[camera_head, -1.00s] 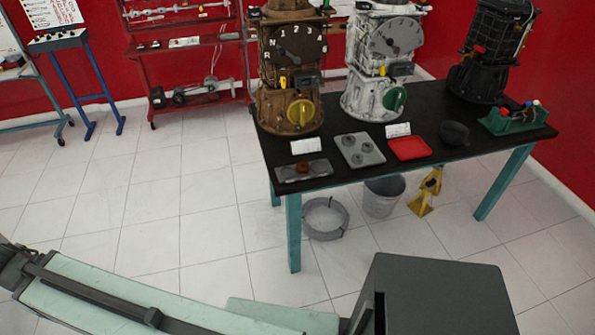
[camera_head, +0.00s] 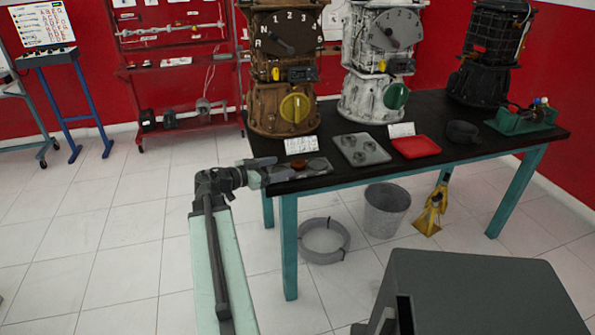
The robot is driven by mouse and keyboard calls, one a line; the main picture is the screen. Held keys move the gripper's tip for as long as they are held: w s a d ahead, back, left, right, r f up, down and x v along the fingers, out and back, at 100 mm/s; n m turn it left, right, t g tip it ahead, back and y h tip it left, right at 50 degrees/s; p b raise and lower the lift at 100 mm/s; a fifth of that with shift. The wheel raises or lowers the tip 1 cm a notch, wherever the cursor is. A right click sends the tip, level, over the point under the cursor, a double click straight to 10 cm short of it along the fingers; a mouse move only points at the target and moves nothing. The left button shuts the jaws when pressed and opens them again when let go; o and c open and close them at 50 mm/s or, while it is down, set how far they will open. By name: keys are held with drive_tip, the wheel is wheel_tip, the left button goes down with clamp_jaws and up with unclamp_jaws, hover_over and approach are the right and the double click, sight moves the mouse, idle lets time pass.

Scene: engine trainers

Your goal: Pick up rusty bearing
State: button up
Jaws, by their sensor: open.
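The rusty bearing (camera_head: 298,164) is a small brown round piece. It lies on a flat grey plate (camera_head: 318,167) at the front left corner of the black-topped table (camera_head: 400,166). My gripper (camera_head: 283,167) is open, at the table's left front corner, just left of the bearing. Its fingers point right, toward the bearing, and overlap the left end of the plate in the picture. I cannot tell the exact height of the fingers above the plate, or whether they touch it. Nothing shows between the fingers.
A grey tray (camera_head: 345,140) with several round parts, a red tray (camera_head: 416,147), a black bowl (camera_head: 462,132) and a green holder (camera_head: 522,122) stand to the right. A brown gearbox (camera_head: 283,75) and a white gearbox (camera_head: 370,80) stand behind. A bucket (camera_head: 385,210) is below.

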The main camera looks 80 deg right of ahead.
sight(300, 162)
drive_tip(key=x, duration=0.2)
drive_tip(key=b+x, duration=0.1)
drive_tip(key=x, duration=0.4)
drive_tip(key=shift+w+d+f+b, duration=0.15)
drive_tip(key=shift+w+f+b, duration=0.05)
drive_tip(key=shift+f+b, duration=0.1)
clamp_jaws()
drive_tip(key=shift+r, duration=0.1)
